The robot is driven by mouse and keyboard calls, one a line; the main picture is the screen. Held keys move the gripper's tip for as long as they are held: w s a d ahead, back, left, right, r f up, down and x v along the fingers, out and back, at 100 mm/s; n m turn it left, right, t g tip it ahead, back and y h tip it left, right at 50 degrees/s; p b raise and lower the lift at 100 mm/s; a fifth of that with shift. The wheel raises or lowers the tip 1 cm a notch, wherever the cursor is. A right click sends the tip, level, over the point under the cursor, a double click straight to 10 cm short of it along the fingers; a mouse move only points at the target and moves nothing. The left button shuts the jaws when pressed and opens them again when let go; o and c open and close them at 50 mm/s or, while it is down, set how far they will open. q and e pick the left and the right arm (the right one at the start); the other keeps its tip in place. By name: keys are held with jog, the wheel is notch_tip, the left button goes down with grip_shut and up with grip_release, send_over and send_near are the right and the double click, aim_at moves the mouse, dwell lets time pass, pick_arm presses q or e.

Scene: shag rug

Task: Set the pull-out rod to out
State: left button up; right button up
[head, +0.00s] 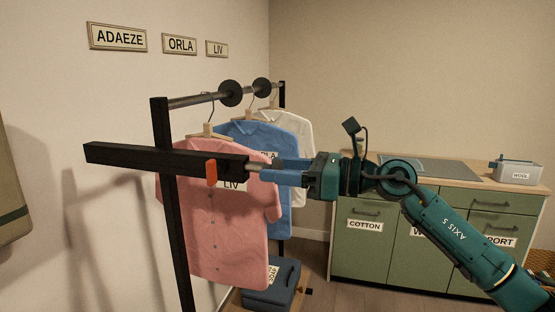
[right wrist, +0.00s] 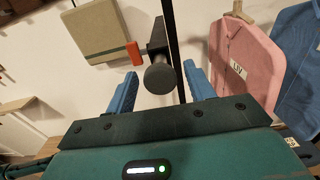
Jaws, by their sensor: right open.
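The pull-out rod shows as a short metal stub (head: 254,168) at the right end of a black horizontal bar (head: 125,155). In the right wrist view its round dark end knob (right wrist: 160,78) faces the camera. A red-orange tab (head: 211,172) hangs at the bar's side, and it also shows in the right wrist view (right wrist: 134,53). My right gripper (head: 274,170) is open at the rod's end, its blue fingers on either side of the knob with visible gaps in the right wrist view. In the head view the fingers hide the knob. My left gripper is not in view.
A pink shirt (head: 215,235) labelled LIV, a blue shirt (head: 285,150) and a white shirt (head: 300,128) hang on the rack close behind the gripper. A green cabinet (head: 375,262) with a worktop stands at right. A dark blue box (head: 268,290) sits low below the shirts.

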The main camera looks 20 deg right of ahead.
jog(key=shift+w+a, duration=0.25)
jog(key=shift+a, duration=0.1)
grip_shut()
dwell(0.4)
